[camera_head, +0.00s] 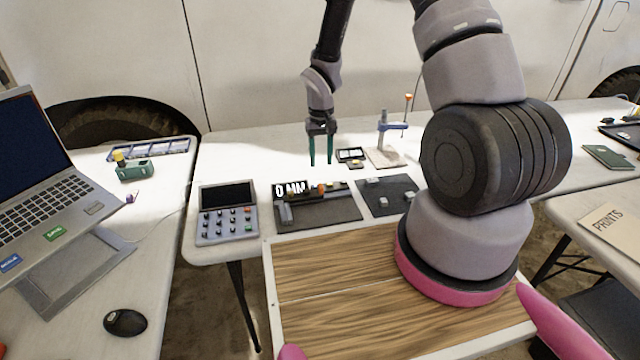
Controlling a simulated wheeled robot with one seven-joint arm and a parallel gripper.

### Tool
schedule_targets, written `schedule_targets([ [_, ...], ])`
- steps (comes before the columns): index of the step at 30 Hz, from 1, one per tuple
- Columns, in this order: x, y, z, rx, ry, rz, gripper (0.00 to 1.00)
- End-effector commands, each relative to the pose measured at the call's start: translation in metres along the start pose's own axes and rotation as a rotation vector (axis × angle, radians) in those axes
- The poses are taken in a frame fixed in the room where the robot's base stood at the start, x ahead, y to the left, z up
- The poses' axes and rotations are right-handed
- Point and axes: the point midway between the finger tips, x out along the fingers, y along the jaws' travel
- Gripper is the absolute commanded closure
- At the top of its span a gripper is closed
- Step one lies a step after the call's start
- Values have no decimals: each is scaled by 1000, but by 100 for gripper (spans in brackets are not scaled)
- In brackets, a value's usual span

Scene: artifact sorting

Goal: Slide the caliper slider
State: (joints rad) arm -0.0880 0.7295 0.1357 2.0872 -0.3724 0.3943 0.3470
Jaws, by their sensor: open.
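The caliper (303,197) lies on a dark mat (318,215) near the front of the middle table. It has a grey bar, a grey fixed jaw at its left and a small orange part on the slider (321,189). A display reading "0 MM" (289,189) stands at its back left. My gripper (321,163) hangs above the table behind the caliper, fingers pointing down. Its two green fingers are apart with nothing between them, and it does not touch the caliper.
A second dark mat (388,195) with small grey pieces lies to the right. A blue-and-orange stand (391,128) on a pale base stands behind it. A grey control panel (227,212) with knobs sits left of the caliper. A small black-framed tray (350,155) lies behind the caliper.

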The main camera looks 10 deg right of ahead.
Motion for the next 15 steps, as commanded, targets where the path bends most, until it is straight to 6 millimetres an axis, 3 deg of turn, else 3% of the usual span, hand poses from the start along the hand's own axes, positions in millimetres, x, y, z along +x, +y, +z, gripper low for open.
schedule_targets([
  [9,60,0,2,0,-4,1,52],
  [15,87,0,1,0,-2,1,52],
])
